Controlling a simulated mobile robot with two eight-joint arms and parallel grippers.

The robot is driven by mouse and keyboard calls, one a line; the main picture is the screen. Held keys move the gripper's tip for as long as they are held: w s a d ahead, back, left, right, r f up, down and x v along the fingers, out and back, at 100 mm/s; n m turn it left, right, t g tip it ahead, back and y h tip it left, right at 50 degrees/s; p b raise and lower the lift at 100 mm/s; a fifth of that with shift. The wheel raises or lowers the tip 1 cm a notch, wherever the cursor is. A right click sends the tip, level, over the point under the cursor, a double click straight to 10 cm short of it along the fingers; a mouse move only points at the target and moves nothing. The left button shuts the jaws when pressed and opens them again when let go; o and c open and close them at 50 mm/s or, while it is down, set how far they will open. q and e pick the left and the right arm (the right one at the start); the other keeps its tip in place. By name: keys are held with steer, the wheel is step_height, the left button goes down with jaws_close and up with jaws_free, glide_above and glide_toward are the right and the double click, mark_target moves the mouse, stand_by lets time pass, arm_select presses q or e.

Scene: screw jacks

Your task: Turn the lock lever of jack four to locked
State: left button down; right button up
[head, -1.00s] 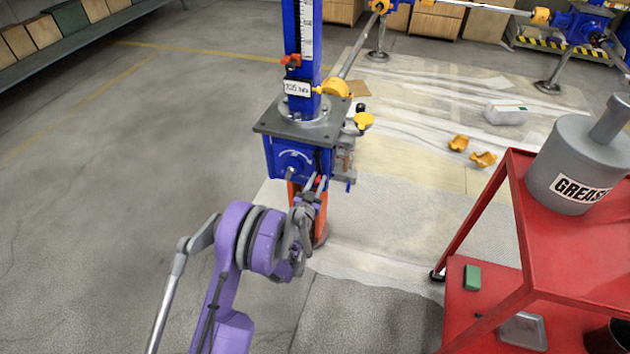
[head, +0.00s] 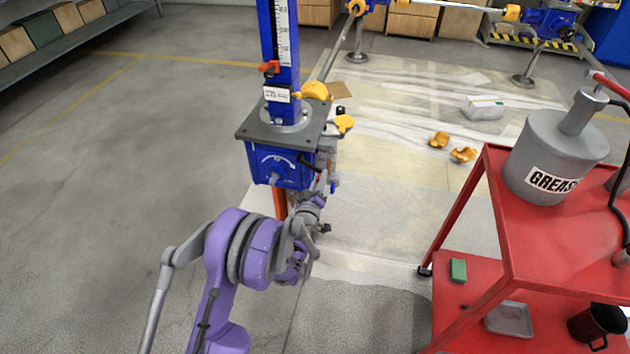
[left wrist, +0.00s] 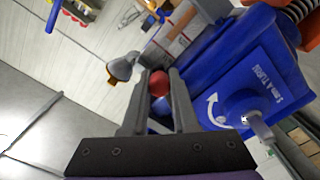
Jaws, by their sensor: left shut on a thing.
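The jack has a blue gear housing (head: 278,167) under a grey top plate (head: 262,131), with a blue scaled column above. A curved arrow is printed on the housing face. My left gripper (head: 322,184) is at the housing's lower right side. In the left wrist view its fingers (left wrist: 159,98) are closed around a red ball knob (left wrist: 159,84), which appears to be the lock lever's end. The blue housing (left wrist: 258,85) is right of the fingers there. A dark lever part (head: 309,161) shows at the housing's right edge; the rest is hidden. My right gripper is out of view.
A red cart (head: 490,220) with a grey grease can (head: 553,150) stands at the right. Two yellow parts (head: 462,155) and a white box (head: 484,108) lie on the floor sheeting. The floor at left is clear.

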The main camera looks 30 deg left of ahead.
arm_select(q)
steer(key=r+n, duration=0.1)
steer(key=d+r+n+p, duration=0.1)
steer(key=n, duration=0.1)
steer(key=shift+w+r, duration=0.15)
steer(key=shift+r, duration=0.2)
steer(key=shift+r+n+p, duration=0.7)
steer(key=shift+n, duration=0.5)
steer(key=shift+a, duration=0.1)
steer(key=c, duration=0.7)
jaws_free()
steer(key=v, duration=1.1)
steer(key=shift+w, duration=0.1)
